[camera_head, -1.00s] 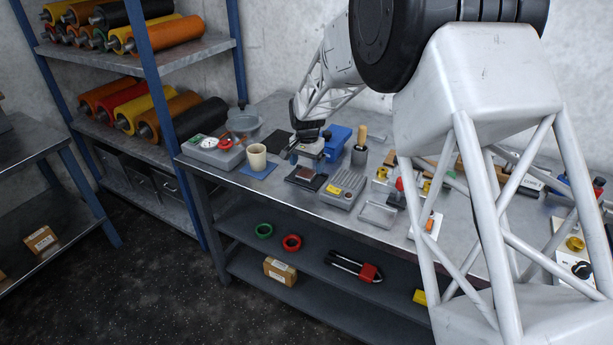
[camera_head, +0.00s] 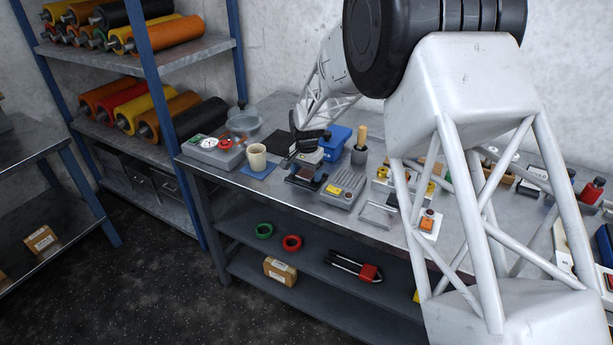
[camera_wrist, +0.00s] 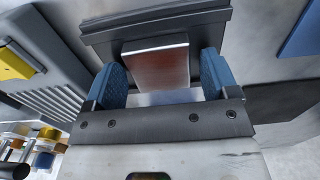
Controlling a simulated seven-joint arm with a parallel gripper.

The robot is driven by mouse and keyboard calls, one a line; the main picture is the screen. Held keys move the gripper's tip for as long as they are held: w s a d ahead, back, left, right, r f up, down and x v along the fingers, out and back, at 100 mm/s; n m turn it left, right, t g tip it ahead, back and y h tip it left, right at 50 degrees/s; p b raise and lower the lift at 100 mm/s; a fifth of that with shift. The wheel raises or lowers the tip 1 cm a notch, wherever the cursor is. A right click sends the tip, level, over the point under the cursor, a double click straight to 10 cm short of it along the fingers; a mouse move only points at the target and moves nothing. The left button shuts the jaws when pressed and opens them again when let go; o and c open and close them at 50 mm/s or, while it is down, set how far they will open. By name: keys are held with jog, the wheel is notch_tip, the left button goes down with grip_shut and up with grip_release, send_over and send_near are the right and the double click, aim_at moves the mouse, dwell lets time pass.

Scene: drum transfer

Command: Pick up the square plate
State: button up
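The square plate (camera_wrist: 157,65) is reddish brown and shiny. In the wrist view it stands in or on a dark grey stepped base (camera_wrist: 155,22), between my two blue finger pads. My gripper (camera_wrist: 161,80) is open, with one pad on each side of the plate. A narrow gap shows at the right pad; contact at the left pad cannot be told. In the head view my gripper (camera_head: 305,171) is down at the dark base (camera_head: 297,181), and its fingers mostly hide the plate.
A grey ribbed block with a yellow piece (camera_head: 342,190) stands close to the right of the base. A beige cup (camera_head: 257,156) on a blue mat (camera_head: 258,171) is to the left. A blue block (camera_head: 338,139) and a wooden-handled tool (camera_head: 361,140) stand behind.

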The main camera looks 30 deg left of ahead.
aim_at(307, 174)
jog(key=c, duration=1)
jog(key=shift+c, duration=0.2)
jog(key=shift+r, duration=0.2)
jog(key=shift+r, duration=1.45)
jog(key=shift+s+d+r, duration=0.15)
jog(key=shift+s+r, duration=0.05)
jog(key=s+d, duration=0.3)
jog(key=s, duration=0.1)
jog(key=s+d+r, duration=0.1)
jog(key=s+d, duration=0.2)
jog(key=s, duration=0.1)
jog(key=s+d, duration=0.3)
jog(key=d, duration=0.1)
jog(key=shift+s+r, duration=0.2)
jog(key=shift+s, duration=0.2)
